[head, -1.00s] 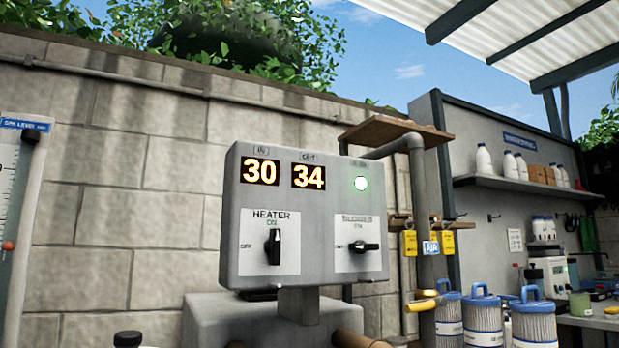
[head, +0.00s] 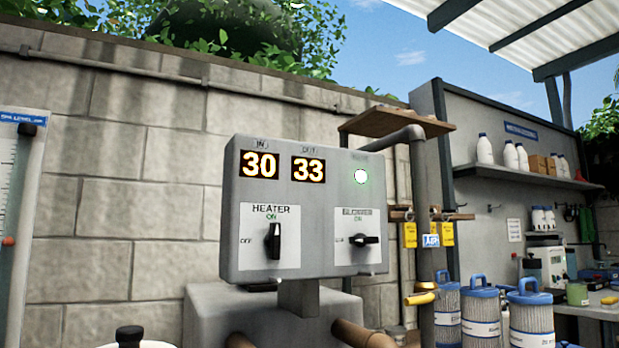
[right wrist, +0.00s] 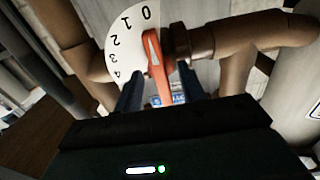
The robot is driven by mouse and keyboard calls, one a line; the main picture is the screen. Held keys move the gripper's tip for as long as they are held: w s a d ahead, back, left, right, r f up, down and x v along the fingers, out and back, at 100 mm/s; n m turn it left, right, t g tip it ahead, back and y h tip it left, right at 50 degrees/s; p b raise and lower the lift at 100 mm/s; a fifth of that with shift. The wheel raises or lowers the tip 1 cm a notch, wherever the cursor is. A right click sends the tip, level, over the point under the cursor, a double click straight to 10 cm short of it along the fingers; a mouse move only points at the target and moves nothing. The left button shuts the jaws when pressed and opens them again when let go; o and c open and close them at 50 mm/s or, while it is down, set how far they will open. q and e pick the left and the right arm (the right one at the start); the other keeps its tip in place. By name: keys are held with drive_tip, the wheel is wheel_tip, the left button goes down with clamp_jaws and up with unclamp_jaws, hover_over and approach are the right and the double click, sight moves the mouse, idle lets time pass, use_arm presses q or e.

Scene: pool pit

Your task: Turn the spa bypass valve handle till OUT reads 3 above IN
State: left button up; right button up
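The control box (head: 305,210) in the head view shows 30 on the IN display (head: 259,165) and 33 on the OUT display (head: 308,169). A round lamp (head: 361,176) beside them is lit. In the right wrist view the red-orange bypass valve handle (right wrist: 157,75) stands before a white dial (right wrist: 126,42) numbered from 0; its white pointer aims up near the 0 and 1. My right gripper (right wrist: 160,88) has its dark fingers on either side of the handle, with gaps showing between fingers and handle. My left gripper is in neither view.
Brown pipes (right wrist: 235,38) run close on both sides of the dial. In the head view, a heater knob (head: 273,241) and a second knob (head: 364,240) sit on the box.

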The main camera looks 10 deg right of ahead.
use_arm(q)
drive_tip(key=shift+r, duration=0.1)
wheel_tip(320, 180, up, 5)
drive_tip(key=p, duration=0.4)
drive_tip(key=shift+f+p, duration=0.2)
drive_tip(key=shift+p, duration=0.2)
use_arm(e)
drive_tip(key=v, duration=0.7)
drive_tip(key=shift+r, duration=0.1)
use_arm(q)
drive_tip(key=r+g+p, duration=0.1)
drive_tip(key=p, duration=0.5)
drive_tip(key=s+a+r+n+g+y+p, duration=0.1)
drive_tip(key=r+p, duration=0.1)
drive_tip(key=p, duration=0.5)
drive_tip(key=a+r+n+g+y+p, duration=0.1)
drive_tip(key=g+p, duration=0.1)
drive_tip(key=p, duration=0.5)
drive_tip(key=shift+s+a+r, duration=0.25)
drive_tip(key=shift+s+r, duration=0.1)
use_arm(e)
drive_tip(key=s+a+r+g+h, duration=0.1)
drive_tip(key=s+r+g, duration=0.2)
drive_tip(key=s, duration=0.8)
drive_tip(key=s+a+r+g+h, duration=0.1)
drive_tip(key=s+r+g, duration=0.2)
drive_tip(key=s+r, duration=0.5)
drive_tip(key=s, duration=0.4)
drive_tip(key=shift+a+m+h, duration=0.4)
idle(1.0)
